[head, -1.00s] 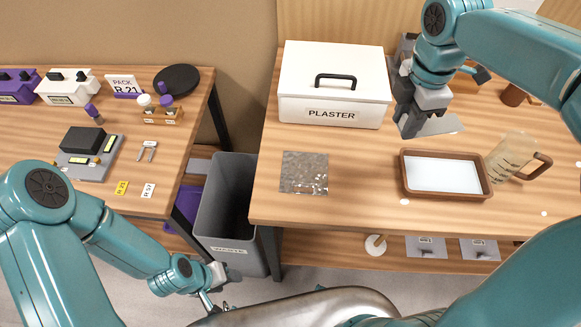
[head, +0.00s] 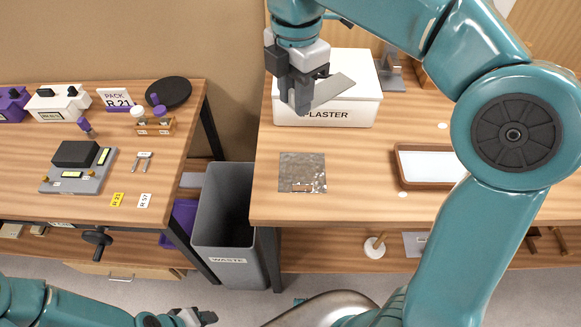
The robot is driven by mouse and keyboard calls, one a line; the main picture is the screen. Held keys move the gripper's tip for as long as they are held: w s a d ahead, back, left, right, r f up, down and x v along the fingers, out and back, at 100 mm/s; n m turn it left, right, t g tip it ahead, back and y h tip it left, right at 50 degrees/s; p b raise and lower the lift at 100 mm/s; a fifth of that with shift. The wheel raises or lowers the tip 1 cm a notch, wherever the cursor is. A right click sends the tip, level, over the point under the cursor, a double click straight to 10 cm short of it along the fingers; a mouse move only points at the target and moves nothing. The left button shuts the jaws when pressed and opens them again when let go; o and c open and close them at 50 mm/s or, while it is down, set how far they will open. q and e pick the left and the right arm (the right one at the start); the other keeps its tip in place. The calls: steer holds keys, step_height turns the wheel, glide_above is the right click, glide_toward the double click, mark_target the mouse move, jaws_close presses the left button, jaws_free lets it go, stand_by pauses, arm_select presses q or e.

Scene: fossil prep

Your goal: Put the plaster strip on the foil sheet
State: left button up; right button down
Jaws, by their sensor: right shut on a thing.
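The plaster strip (head: 336,91) is a flat pale grey piece. My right gripper (head: 302,104) is shut on it and holds it in the air in front of the white plaster box, the strip sticking out to the right. The foil sheet (head: 302,171) is a crinkled grey square lying flat on the right table, below the gripper in the picture and apart from the strip. Nothing large lies on the foil. My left gripper (head: 196,317) is low at the bottom edge, away from both tables; its jaws are too small to read.
A grey waste bin (head: 226,215) stands between the tables. The table around the foil is clear.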

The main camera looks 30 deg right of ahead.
steer(key=a, duration=0.3)
steer(key=b, duration=0.3)
glide_toward(284, 187)
steer(key=shift+f+n, duration=0.4)
steer(key=shift+f, duration=0.5)
steer(key=shift+w+f, duration=0.15)
steer(key=shift+f, duration=0.3)
steer(key=shift+a, duration=0.1)
